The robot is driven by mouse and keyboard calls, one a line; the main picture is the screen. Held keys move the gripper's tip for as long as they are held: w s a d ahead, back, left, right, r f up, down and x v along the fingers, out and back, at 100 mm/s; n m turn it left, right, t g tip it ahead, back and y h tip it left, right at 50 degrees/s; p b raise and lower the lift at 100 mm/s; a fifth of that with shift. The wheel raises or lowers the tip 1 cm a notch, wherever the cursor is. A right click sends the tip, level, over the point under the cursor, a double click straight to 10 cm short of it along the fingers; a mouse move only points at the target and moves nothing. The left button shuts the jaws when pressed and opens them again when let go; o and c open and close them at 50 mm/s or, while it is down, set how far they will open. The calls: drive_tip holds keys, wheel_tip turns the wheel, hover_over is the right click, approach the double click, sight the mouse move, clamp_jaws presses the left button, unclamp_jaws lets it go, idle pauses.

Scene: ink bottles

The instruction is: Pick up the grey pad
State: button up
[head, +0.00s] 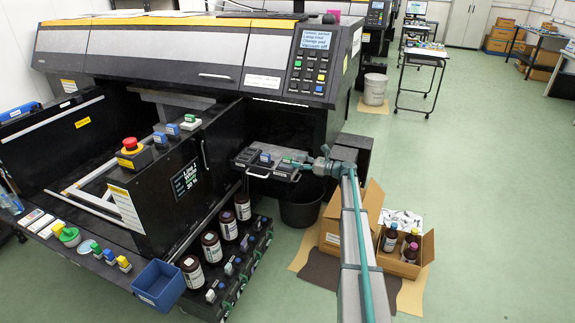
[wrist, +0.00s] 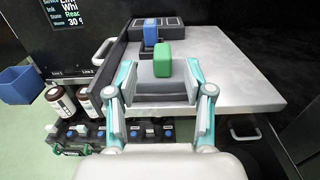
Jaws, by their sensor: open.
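My gripper (wrist: 162,100) is open and empty in the wrist view, with its teal fingers apart. A green-topped block (wrist: 163,60) stands just beyond the fingertips, between them in the picture. I cannot tell for certain which piece is the grey pad.
The tray (wrist: 235,88) has a broad flat grey top and dark compartments at the back. Brown bottles (head: 212,246) and several small pads stand on the lower black rack. A blue bin (head: 158,285) is at lower left. An open box (head: 405,255) with bottles stands right.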

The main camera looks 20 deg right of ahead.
sight(287, 157)
drive_tip(key=shift+p+x, duration=0.3)
drive_tip(key=shift+x, duration=2.65)
drive_tip(key=shift+w+d, duration=0.1)
drive_tip(key=shift+d, duration=0.05)
drive_tip(key=shift+c, duration=0.3)
clamp_jaws()
